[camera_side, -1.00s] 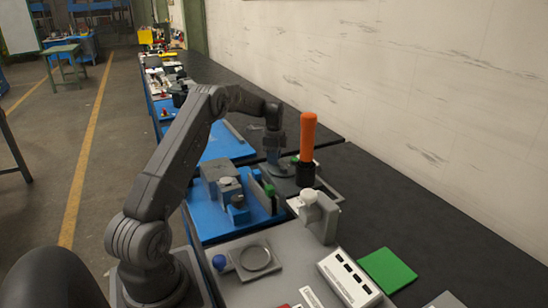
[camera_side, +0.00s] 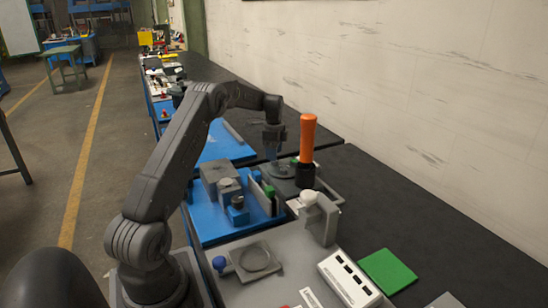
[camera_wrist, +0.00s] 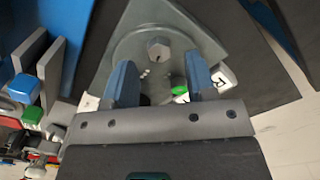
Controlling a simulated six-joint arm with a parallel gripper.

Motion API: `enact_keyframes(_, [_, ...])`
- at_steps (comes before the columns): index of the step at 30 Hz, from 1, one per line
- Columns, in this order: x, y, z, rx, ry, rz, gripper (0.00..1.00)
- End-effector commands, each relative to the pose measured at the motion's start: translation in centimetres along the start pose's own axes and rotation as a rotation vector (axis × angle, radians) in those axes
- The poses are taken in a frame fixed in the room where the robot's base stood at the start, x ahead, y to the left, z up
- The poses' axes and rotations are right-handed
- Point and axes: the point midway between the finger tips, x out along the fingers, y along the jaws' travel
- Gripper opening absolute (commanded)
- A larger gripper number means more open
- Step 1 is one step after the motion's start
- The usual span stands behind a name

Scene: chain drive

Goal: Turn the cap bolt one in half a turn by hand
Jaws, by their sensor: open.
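The cap bolt (camera_wrist: 158,48) is a grey hex head on a round grey cap, which sits on a grey, angular plate (camera_wrist: 118,28) in the wrist view. The round cap (camera_side: 281,170) also shows in the side view, just below my gripper (camera_side: 271,155). The bolt head itself is too small to make out there. My gripper (camera_wrist: 160,75) is open, its two blue fingers apart with nothing held between them. In the wrist picture, the bolt head appears just beyond the gap between the fingertips. The fingers seem to be above the cap, apart from the bolt.
An orange-handled tool (camera_side: 308,138) stands upright close to the right of the cap. A blue fixture board (camera_side: 208,228) with grey blocks lies nearer the side camera. A green object (camera_wrist: 180,90) and white lettered tags (camera_wrist: 224,78) show near the fingers.

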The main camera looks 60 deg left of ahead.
Motion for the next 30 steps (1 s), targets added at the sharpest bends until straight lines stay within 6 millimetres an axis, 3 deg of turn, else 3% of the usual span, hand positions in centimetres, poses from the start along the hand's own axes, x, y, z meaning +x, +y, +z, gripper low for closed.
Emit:
enact_keyframes(9, [-7.3,-0.1,0.0,0.000,0.000,-0.005,0.51])
enact_keyframes(15, [-10.2,0.0,0.0,0.000,0.000,-0.003,0.51])
enact_keyframes(21, [-11.3,0.0,0.0,0.000,0.000,0.000,0.51])
enact_keyframes(30, [-11.4,0.0,0.0,0.000,0.000,-0.001,0.51])
